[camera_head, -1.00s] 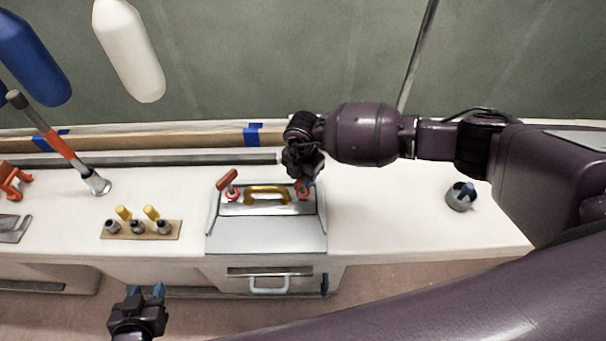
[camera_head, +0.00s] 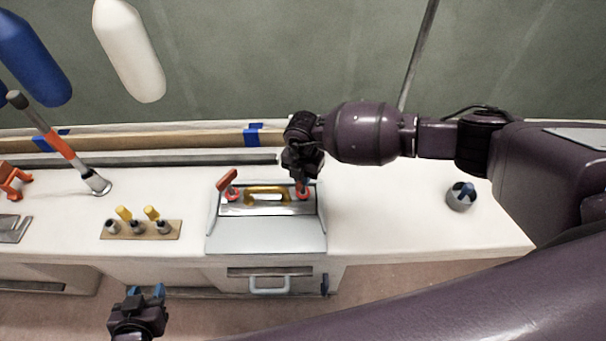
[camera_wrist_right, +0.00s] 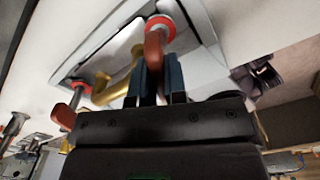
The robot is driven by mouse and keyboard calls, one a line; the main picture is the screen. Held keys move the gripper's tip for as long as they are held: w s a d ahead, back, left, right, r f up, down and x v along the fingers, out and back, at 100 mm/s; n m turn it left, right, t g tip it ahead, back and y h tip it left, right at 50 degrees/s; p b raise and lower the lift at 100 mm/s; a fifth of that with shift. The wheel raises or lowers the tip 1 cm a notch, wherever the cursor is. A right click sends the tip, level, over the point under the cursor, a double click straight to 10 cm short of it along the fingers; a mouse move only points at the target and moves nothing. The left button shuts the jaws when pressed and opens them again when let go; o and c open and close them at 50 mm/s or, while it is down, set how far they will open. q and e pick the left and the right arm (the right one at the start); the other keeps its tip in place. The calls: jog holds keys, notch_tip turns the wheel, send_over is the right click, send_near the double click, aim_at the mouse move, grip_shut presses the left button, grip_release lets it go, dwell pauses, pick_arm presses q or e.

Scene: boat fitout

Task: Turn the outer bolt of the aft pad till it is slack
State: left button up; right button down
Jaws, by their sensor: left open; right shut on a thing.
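A plate with a gold handle (camera_head: 266,192) and two red levers on round red-rimmed cups stands on a grey panel (camera_head: 262,236) on the white counter. My right gripper (camera_head: 303,178) is at the right red lever (camera_wrist_right: 154,48); in the right wrist view its blue fingers (camera_wrist_right: 158,78) are shut on that lever. The left red lever (camera_head: 227,180) stands tilted and free; it also shows in the right wrist view (camera_wrist_right: 63,116). My left gripper (camera_head: 145,293) is open and empty, low in front of the counter. I cannot make out a bolt head or tell which pad is aft.
A wooden rack (camera_head: 168,230) with several sockets, some yellow-topped, lies left of the panel. An orange-gripped bar (camera_head: 62,145) stands further left, near an orange tool (camera_head: 12,180). A grey cup (camera_head: 461,198) with something blue stands right. The counter between panel and cup is clear.

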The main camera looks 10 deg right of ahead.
jog(key=shift+s+f+n, duration=0.1)
jog(key=shift+n, duration=2)
jog(key=c, duration=1.2)
grip_release()
jog(key=shift+o, duration=0.2)
notch_tip(320, 180, up, 11)
jog(key=shift+f+n, duration=0.1)
jog(key=shift+n, duration=0.2)
